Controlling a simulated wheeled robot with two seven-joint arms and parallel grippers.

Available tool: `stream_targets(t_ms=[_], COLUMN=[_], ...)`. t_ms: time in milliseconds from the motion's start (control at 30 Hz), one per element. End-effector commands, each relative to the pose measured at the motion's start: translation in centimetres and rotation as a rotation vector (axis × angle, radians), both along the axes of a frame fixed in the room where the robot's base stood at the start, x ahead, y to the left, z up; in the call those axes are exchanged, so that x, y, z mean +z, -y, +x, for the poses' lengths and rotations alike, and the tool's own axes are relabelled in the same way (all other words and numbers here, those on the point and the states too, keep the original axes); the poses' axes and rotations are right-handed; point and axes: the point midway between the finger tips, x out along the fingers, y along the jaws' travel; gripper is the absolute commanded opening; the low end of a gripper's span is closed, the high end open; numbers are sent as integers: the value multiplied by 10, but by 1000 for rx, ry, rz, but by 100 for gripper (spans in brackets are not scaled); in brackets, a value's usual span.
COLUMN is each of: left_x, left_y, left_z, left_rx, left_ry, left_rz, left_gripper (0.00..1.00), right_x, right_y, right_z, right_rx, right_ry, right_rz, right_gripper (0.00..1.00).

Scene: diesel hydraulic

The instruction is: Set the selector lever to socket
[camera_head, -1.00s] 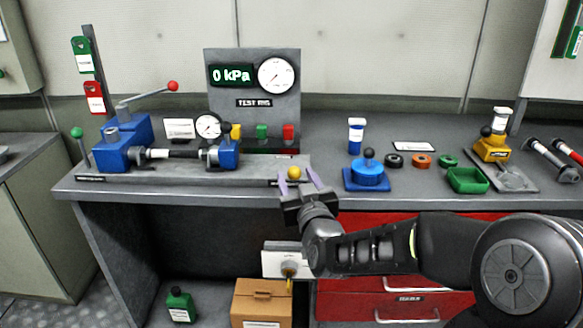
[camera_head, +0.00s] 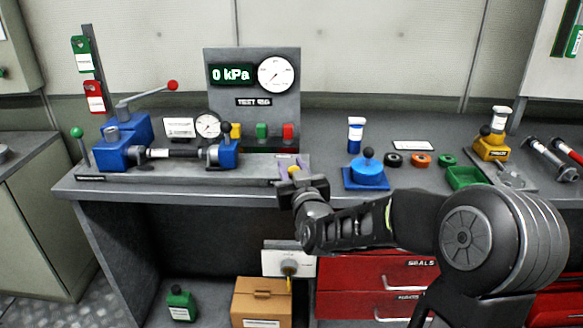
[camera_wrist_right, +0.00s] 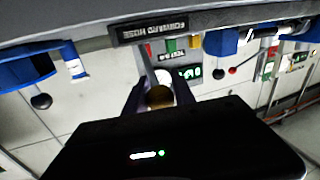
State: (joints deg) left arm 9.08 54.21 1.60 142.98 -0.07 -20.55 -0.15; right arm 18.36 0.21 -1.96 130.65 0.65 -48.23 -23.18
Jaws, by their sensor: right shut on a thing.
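The selector lever's yellow ball knob (camera_head: 293,170) is at the front edge of the bench, below the test rig panel. My right gripper (camera_head: 292,166) is shut on this knob, reaching it from the front right. In the right wrist view the dark yellow knob (camera_wrist_right: 160,97) sits between the two fingers (camera_wrist_right: 157,88). The lever's shaft is mostly hidden by the gripper. A dark label plate (camera_wrist_right: 152,29) with white lettering is just beyond the fingers; its wording is hard to read. My left gripper is in neither view.
The test rig panel (camera_head: 253,125) reads 0 kPa. A blue clamp with a hose (camera_head: 170,153) is at the left. A blue pot (camera_head: 368,172), several rings and a green tray (camera_head: 467,177) are at the right. Red drawers (camera_head: 375,270) and a box (camera_head: 262,303) are below.

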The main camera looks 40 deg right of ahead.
Motion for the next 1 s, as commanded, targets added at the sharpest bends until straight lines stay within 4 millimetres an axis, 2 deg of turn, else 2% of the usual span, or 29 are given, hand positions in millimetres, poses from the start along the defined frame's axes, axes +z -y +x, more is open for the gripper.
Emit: stream_targets(t_ms=[33, 300, 1000], left_x=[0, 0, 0], left_y=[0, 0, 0], left_z=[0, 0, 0], left_rx=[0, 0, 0], left_ry=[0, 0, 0], left_rz=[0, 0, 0], left_gripper=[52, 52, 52], right_x=[0, 0, 0], right_y=[0, 0, 0], right_z=[0, 0, 0], right_rx=[0, 0, 0], right_ry=[0, 0, 0], right_rz=[0, 0, 0], right_gripper=[20, 0, 0])
